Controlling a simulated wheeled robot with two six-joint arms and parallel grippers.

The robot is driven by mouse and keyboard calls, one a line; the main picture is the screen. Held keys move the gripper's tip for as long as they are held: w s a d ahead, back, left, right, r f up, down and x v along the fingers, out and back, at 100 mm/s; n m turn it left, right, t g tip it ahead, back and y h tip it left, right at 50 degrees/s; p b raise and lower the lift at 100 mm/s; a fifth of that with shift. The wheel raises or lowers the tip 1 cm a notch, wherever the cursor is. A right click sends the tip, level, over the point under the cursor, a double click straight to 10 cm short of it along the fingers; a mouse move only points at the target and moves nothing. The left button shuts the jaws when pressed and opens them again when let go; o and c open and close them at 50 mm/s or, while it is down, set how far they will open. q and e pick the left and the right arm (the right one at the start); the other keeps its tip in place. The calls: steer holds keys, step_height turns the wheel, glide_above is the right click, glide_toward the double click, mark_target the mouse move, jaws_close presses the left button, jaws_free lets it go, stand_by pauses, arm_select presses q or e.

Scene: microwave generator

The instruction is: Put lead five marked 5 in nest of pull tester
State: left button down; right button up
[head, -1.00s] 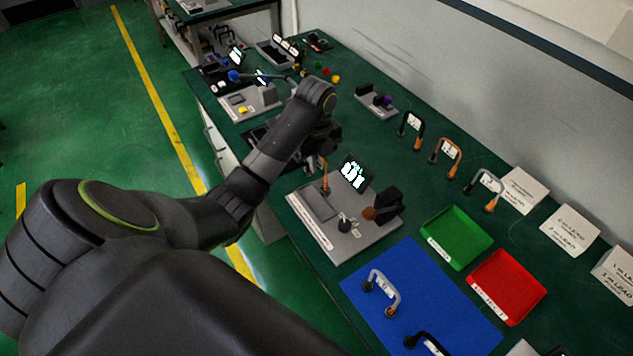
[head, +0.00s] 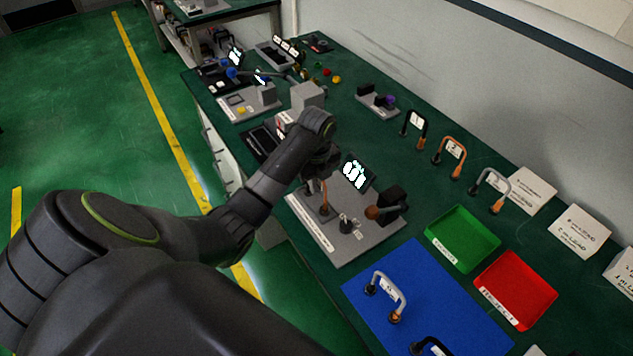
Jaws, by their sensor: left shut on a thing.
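My left gripper (head: 321,177) is shut on an orange lead (head: 324,196), seen edge-on below the fingers. Its tag and number are hidden, so I cannot tell whether it is lead five. The lead hangs upright over the left part of the pull tester (head: 334,243), a grey base with a lit screen (head: 356,173). Its dark lower end is at or just above the base; I cannot tell if it touches. The tester also has a small dark post (head: 345,222) and a black block with an orange-brown knob (head: 389,204). My right gripper is not in view.
A blue mat (head: 400,264) at the front holds a grey lead (head: 387,293) and a black lead (head: 432,346). Green (head: 463,237) and red (head: 516,288) trays lie right of the tester. Several tagged leads stand along the wall side, and other devices fill the far table.

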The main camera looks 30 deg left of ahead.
arm_select(q)
steer(key=shift+f, duration=0.1)
steer(key=c, duration=1.5)
jaws_free()
steer(key=shift+r, duration=0.35)
step_height(320, 180, up, 5)
steer(key=shift+r, duration=0.15)
step_height(320, 180, up, 4)
steer(key=p, duration=0.5)
steer(key=shift+r, duration=0.1)
steer(key=shift+r+p, duration=1.05)
steer(key=shift+p, duration=0.1)
